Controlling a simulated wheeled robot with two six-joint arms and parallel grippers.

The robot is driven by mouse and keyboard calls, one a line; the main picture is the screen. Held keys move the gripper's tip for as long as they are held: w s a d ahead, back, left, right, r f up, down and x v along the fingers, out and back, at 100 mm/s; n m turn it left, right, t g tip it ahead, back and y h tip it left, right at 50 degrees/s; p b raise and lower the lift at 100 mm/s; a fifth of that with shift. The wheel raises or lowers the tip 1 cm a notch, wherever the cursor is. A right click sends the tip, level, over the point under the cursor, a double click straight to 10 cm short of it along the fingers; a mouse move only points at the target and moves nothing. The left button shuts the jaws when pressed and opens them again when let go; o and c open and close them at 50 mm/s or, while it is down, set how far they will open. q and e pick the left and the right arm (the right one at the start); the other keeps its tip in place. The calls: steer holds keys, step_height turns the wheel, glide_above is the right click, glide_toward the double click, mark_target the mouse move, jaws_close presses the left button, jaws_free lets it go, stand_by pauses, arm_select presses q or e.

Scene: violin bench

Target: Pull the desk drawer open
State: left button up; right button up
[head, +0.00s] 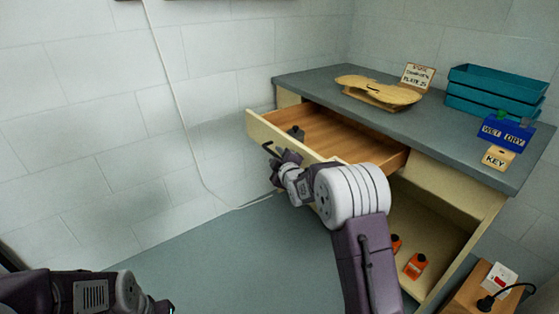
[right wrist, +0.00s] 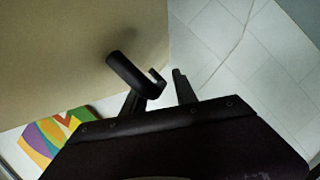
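The desk drawer (head: 340,137) is pulled well out from under the desk top, and its wooden inside shows. A small dark object (head: 296,132) stands in it near the front. The black drawer handle (head: 270,149) is on the cream front panel (head: 292,140). My right gripper (head: 280,160) is at the handle. In the right wrist view the fingers (right wrist: 158,98) are spread apart, with the end of the handle (right wrist: 130,75) close before them; I cannot tell if they touch. My left gripper (head: 162,306) is barely in view at the bottom edge; its fingers are unclear.
The desk top (head: 445,135) carries a violin plate (head: 380,92), a sign (head: 417,76), teal trays (head: 495,90), a blue WET DRY box (head: 506,132) and a KEY block (head: 497,157). Orange bottles (head: 415,265) stand on the lower shelf. The floor left of the desk is clear.

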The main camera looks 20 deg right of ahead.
steer(key=p+v, duration=0.2)
steer(key=v, duration=0.6)
steer(key=shift+s, duration=0.15)
